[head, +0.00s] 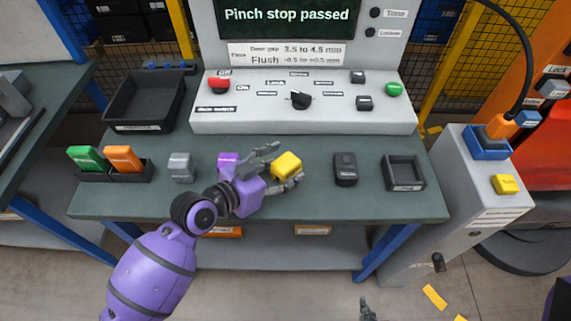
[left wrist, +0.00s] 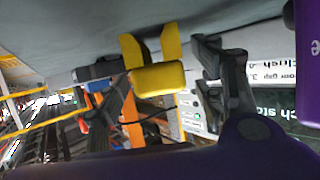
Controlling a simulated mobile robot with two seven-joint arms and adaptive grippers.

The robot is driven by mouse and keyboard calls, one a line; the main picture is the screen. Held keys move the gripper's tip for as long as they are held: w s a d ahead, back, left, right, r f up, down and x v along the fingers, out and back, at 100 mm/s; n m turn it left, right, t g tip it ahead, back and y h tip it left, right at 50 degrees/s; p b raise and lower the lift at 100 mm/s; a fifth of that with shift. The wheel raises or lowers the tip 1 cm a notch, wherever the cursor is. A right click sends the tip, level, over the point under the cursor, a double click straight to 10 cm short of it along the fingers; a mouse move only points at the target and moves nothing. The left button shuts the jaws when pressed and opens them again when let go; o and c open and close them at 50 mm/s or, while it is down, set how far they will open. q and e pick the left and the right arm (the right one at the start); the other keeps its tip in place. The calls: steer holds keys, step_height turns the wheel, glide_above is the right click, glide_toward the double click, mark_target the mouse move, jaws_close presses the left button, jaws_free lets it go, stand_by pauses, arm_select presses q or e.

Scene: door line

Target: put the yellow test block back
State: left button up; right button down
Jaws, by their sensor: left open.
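The yellow test block (head: 286,165) is near the front middle of the grey-green bench. In the left wrist view the yellow block (left wrist: 157,78) shows between the two dark fingers, with two yellow prongs running from it toward the bench surface. My left gripper (head: 276,167) is open with its fingers on either side of the block. Whether a finger touches it I cannot tell. A small grey tip at the bottom edge (head: 367,308) looks like part of my right gripper; most of that gripper is out of frame.
A dark open tray (head: 404,173) and a dark grey device (head: 345,169) stand right of the block. A grey block (head: 181,167) and a holder with green and orange blocks (head: 104,160) are left. The control panel (head: 300,115) stands behind; its screen reads "Pinch stop passed".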

arm_select(q)
steer(key=v, duration=1)
steer(key=shift+s+a+r, duration=0.15)
steer(key=shift+s+a, duration=0.05)
steer(key=shift+a, duration=0.05)
steer(key=shift+c, duration=0.2)
stand_by(1.3)
